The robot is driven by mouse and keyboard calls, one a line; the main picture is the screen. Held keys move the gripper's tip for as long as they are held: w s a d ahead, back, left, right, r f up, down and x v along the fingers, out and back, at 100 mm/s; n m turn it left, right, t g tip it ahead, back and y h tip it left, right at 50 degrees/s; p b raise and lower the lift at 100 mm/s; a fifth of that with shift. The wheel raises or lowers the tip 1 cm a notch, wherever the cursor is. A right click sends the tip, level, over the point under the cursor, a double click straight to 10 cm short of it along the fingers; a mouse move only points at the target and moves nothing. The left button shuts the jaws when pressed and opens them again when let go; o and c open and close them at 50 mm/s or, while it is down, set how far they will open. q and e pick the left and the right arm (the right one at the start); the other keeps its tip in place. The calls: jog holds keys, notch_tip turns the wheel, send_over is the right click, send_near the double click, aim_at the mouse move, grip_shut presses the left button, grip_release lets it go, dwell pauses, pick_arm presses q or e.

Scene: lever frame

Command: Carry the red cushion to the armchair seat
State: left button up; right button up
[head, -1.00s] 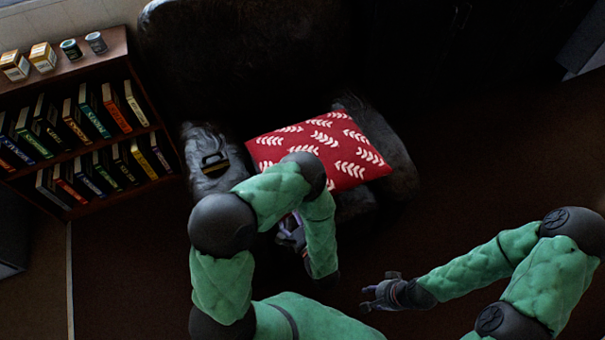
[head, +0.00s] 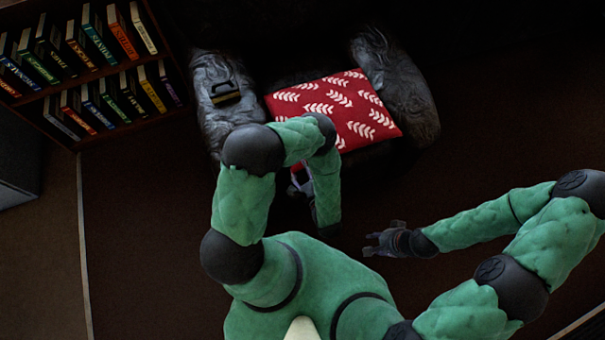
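The red cushion (head: 345,108), with white leaf sprigs, lies flat between the two arms of the dark grey armchair (head: 398,92), over its seat. Its near left part is hidden behind my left arm. My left gripper (head: 298,186) is at the cushion's near edge, with a bit of red right beside its fingers. My arm partly covers it, so I cannot tell whether its fingers grip the cushion. My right gripper (head: 371,242) is open and empty, over the floor in front of the chair and apart from the cushion.
A dark item (head: 224,92) lies on the chair's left arm. A bookshelf (head: 160,122) with rows of books stands at the upper left. A grey block-like piece (head: 18,165) is at the left edge. Dark floor (head: 140,230) is free left of my arm and to the chair's right.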

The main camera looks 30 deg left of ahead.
pick_arm(q)
notch_tip(320, 180, down, 4)
jog(key=shift+b, duration=0.8)
jog(key=o, duration=1.6)
